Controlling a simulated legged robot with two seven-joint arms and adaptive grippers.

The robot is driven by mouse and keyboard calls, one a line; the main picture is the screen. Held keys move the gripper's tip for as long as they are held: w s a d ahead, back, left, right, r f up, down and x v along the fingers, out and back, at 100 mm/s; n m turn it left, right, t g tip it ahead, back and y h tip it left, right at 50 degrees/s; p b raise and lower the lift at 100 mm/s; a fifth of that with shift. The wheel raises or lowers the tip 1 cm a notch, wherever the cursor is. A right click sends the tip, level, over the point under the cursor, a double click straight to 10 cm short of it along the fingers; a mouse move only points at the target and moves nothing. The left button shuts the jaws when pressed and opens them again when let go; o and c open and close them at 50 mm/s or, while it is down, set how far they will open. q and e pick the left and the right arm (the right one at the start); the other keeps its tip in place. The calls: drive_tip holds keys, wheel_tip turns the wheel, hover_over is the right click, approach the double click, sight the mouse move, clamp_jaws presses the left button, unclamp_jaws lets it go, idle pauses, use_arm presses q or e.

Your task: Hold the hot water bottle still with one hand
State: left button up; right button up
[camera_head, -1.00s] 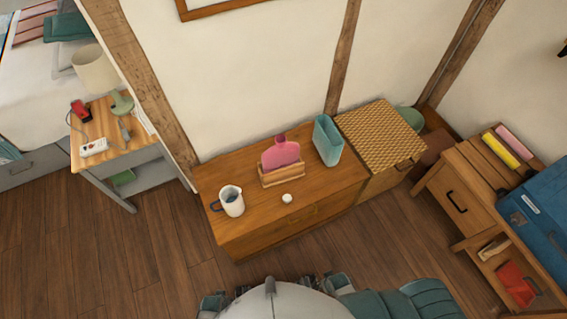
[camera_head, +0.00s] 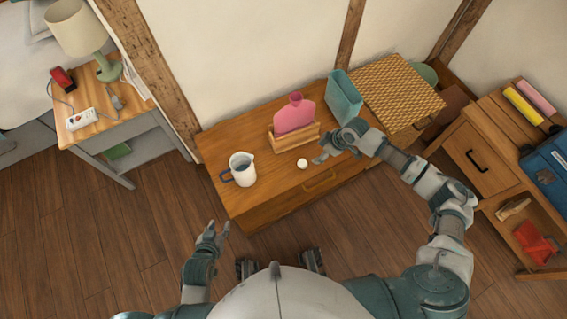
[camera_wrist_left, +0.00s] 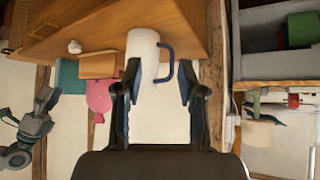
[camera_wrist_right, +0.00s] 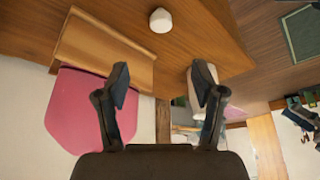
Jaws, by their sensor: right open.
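The pink hot water bottle (camera_head: 295,116) stands upright in a wooden holder (camera_head: 283,146) on the low wooden cabinet. It shows large at the left of the right wrist view (camera_wrist_right: 78,110). My right gripper (camera_head: 324,154) is open and empty, over the cabinet just right of the holder, apart from the bottle. My left gripper (camera_head: 214,232) is open and empty, low in front of the cabinet and well away from the bottle. A white jug (camera_head: 242,169) with a blue handle stands on the cabinet's left part. A small white cap (camera_head: 302,163) lies in front of the holder.
A teal container (camera_head: 343,95) stands right of the bottle, close to my right arm. A woven-topped box (camera_head: 392,85) is beyond it. A bedside table (camera_head: 97,117) with a lamp stands at left, a wooden drawer unit (camera_head: 467,148) at right. The floor in front is clear.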

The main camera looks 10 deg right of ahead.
use_arm(q)
drive_tip(key=shift+w+a+r+t, duration=0.1)
drive_tip(key=shift+a+r+t, duration=0.1)
drive_tip(key=shift+r, duration=0.4)
drive_tip(key=shift+w+a+r+t, duration=0.1)
drive_tip(key=shift+a+r, duration=0.1)
drive_tip(key=shift+r, duration=0.35)
use_arm(e)
drive_tip(key=shift+w+v, duration=0.2)
drive_tip(key=shift+v, duration=0.85)
drive_tip(key=shift+g, duration=0.3)
drive_tip(key=b, duration=0.3)
approach(303, 162)
drive_tip(key=b+x, duration=0.1)
drive_tip(key=x, duration=0.4)
drive_tip(key=shift+a+f, duration=0.1)
drive_tip(key=shift+f, duration=0.05)
use_arm(q)
drive_tip(key=w+d+r+t+h, duration=0.2)
drive_tip(key=w+d+r+t, duration=0.1)
drive_tip(key=w+r+t, duration=0.3)
wheel_tip(303, 162, up, 3)
drive_tip(key=shift+w+d+f+t, duration=0.15)
drive_tip(key=shift+d+t, duration=0.05)
drive_tip(key=shift+t, duration=0.6)
